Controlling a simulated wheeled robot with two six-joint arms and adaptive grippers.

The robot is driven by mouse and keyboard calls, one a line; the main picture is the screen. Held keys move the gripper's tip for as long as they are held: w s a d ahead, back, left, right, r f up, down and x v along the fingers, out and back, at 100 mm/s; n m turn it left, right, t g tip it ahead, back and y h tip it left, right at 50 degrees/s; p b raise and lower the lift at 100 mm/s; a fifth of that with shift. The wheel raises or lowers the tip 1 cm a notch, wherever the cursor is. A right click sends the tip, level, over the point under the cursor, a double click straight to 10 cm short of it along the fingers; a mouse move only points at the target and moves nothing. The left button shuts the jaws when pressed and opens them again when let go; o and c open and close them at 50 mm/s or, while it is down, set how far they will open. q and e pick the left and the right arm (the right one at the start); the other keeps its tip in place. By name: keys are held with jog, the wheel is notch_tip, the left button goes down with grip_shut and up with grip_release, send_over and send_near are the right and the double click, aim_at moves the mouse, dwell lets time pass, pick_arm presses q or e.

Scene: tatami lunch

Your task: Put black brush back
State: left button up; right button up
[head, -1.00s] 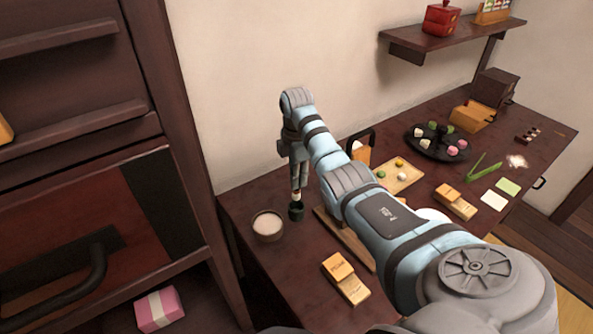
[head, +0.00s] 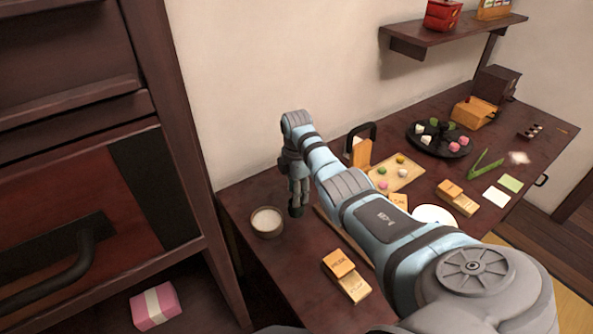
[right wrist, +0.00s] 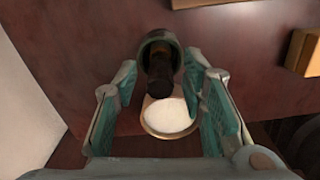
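The black brush (right wrist: 162,75) shows in the right wrist view as a dark shaft leaning at the mouth of a dark green cup (right wrist: 153,42). My right gripper (right wrist: 168,70) has its fingers spread on either side of the brush, with visible gaps to both. In the head view my right gripper (head: 297,210) points down at the table's left part, just right of a small bowl, and hides the cup and brush. How deep the brush sits in the cup I cannot tell. My left gripper is not in view.
A bowl of white contents (head: 267,221) stands close left of the right gripper; it also shows in the right wrist view (right wrist: 170,116). A wooden box (head: 347,277) lies nearer me. A tray of sweets (head: 397,174) and a black plate (head: 439,139) stand further right. A wall is behind.

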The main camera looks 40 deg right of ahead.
notch_tip(320, 180, up, 12)
jog(key=p, duration=0.3)
jog(key=shift+r, duration=0.15)
dwell(0.4)
